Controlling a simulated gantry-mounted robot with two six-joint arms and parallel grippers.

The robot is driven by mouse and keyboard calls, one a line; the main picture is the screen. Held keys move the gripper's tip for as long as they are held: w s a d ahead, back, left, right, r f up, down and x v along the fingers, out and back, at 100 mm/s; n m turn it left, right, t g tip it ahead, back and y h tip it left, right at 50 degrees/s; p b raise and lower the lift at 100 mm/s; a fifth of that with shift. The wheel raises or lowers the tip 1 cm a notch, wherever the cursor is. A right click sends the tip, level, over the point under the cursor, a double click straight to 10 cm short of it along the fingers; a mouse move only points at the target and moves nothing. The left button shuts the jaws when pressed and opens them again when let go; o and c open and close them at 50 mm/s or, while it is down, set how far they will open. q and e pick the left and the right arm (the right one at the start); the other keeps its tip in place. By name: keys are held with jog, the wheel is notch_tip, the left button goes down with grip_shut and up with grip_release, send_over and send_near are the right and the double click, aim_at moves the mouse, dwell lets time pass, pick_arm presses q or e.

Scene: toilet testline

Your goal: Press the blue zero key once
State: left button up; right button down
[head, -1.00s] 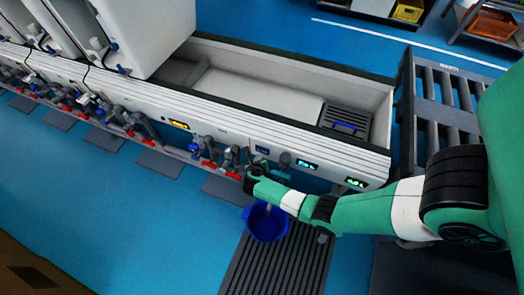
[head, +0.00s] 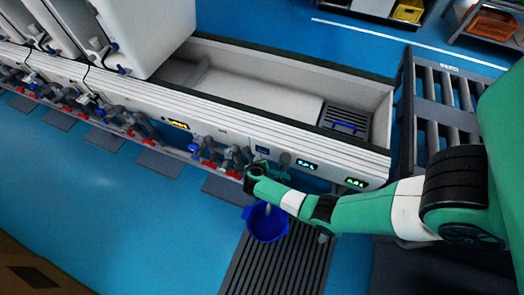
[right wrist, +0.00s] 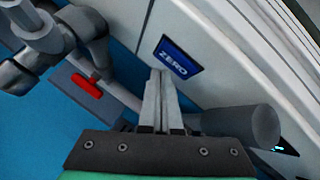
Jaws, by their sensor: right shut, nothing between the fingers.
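The blue zero key (right wrist: 175,56), marked "ZERO", sits on the white panel face in the right wrist view. It also shows as a small dark blue patch on the panel in the head view (head: 262,150). My right gripper (right wrist: 161,72) is shut and empty. Its fingertips point at the key and overlap its lower left edge in the wrist view; I cannot tell whether they touch it. In the head view my right gripper (head: 250,170) is at the panel front, just below the key. My left gripper is not in view.
Grey pipes and a red lever (right wrist: 87,86) stand left of my fingers, and a grey cylinder (right wrist: 250,123) to the right. A blue bowl (head: 266,222) is below my arm, over a dark slatted mat (head: 275,268). Green-lit displays (head: 307,165) are farther right.

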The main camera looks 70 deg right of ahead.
jog(key=shift+d, duration=0.4)
jog(key=shift+d, duration=0.35)
dwell(0.5)
jog(key=shift+a, duration=0.1)
jog(key=shift+a+p, duration=0.35)
jog(key=shift+a, duration=0.3)
jog(key=shift+w+a+p, duration=0.2)
jog(key=shift+a+p, duration=0.1)
jog(key=shift+a, duration=2.25)
